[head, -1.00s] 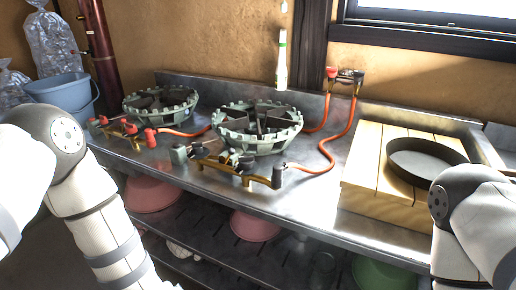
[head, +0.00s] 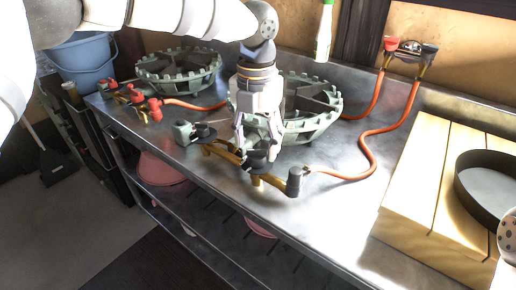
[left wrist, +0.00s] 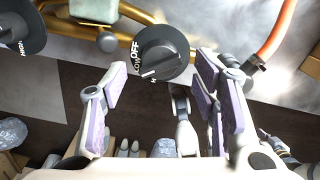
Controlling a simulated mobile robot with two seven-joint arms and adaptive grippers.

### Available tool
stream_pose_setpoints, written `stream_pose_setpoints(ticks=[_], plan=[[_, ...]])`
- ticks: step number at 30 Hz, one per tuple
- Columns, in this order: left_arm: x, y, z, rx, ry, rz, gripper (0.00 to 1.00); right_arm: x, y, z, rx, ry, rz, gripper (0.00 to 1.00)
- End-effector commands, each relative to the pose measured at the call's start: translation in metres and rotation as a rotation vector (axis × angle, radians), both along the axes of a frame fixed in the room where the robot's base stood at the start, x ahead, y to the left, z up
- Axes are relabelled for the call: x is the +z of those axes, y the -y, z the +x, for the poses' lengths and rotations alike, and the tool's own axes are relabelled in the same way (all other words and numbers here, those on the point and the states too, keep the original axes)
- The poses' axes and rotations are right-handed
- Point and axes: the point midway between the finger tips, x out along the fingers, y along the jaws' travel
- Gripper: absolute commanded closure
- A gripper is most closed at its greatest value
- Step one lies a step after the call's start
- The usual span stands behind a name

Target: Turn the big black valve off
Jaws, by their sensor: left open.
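The big black valve (left wrist: 160,52) is a round knob on a brass pipe, marked OFF and LOW on its rim, with a raised grip bar. The bar's end lies near a partly hidden "H" mark. In the head view the valve (head: 257,160) sits at the front of the near burner's brass manifold. My left gripper (head: 258,150) is open and points down over it. In the left wrist view the two fingers (left wrist: 162,78) stand either side of the knob's near edge, with no clear contact. My right gripper is out of view.
Another black knob (left wrist: 20,35) and a grey-green block (head: 185,132) sit left on the manifold. Green burners (head: 178,72) stand behind. The counter's front edge is close.

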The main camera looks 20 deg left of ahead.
Motion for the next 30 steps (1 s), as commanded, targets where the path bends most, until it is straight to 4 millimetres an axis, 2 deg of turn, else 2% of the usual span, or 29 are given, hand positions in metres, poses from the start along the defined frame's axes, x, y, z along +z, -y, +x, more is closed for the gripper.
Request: stream_pose_setpoints(ticks=[1,5,13,14,18,20,30], plan=[[-0.009,0.0,-0.001,-0.002,-0.003,0.001,0.46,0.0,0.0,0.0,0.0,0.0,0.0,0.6],[-0.022,0.0,0.0,-0.001,0.0,0.001,0.46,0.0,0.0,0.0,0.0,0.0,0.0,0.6],[-0.026,0.0,0.0,-0.001,0.001,0.001,0.46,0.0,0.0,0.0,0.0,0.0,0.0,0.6],[-0.026,0.0,0.0,-0.001,0.001,0.001,0.48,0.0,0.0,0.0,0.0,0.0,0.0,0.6],[-0.026,0.0,0.0,-0.002,0.001,0.001,0.8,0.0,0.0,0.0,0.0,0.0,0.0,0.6],[-0.026,0.0,0.0,-0.002,0.001,0.001,0.92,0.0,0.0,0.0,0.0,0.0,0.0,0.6],[-0.025,0.0,0.0,-0.046,0.001,0.001,0.92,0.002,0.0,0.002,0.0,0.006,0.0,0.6]])
